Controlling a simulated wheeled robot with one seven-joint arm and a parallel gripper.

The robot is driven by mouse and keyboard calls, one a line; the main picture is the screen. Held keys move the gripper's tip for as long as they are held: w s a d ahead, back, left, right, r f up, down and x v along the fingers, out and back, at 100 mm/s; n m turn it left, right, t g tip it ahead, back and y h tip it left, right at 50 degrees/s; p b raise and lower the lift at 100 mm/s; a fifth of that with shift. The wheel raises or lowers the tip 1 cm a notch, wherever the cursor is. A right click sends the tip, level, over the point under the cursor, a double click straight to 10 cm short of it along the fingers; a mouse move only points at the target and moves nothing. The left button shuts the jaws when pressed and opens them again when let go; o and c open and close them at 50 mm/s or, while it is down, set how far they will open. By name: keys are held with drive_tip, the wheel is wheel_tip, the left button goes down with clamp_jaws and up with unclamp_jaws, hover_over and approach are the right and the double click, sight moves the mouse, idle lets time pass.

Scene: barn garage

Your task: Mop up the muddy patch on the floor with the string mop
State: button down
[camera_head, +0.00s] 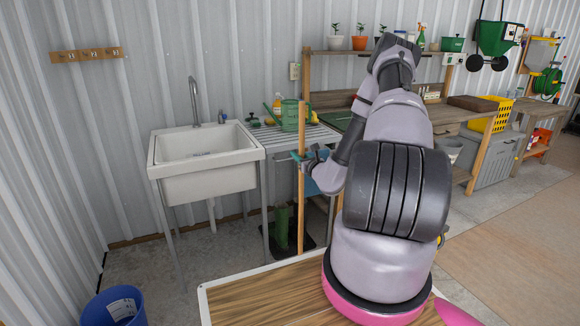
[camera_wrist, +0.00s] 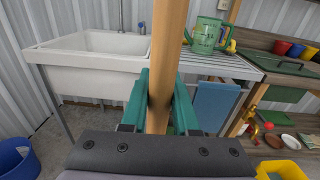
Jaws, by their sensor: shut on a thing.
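A long wooden pole (camera_head: 302,185), which looks like the mop's handle, stands upright in front of the draining rack beside the sink. My gripper (camera_head: 303,157) is shut on this pole. In the wrist view its teal fingers (camera_wrist: 160,103) press on both sides of the pole (camera_wrist: 159,92). The pole's lower end is hidden behind my wooden-topped base in the head view, and the strings of the mop do not show. The muddy patch is not visible in either view.
A white sink (camera_head: 205,165) stands at the left, with a blue bucket (camera_head: 113,307) on the floor in front. A green watering can (camera_head: 290,115) sits on the slatted rack. A wooden workbench (camera_head: 470,107) with a yellow crate (camera_head: 489,114) is at the right. Open floor (camera_head: 530,220) lies at the right.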

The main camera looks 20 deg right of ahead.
sight(300, 201)
drive_tip(key=shift+w+d+r, duration=0.5)
drive_tip(key=shift+w+d, duration=0.1)
drive_tip(key=shift+d, duration=0.15)
drive_tip(key=shift+w+d+f, duration=0.1)
drive_tip(key=shift+d, duration=0.05)
wheel_tip(300, 201, down, 23)
drive_tip(key=shift+f, duration=0.2)
idle(0.3)
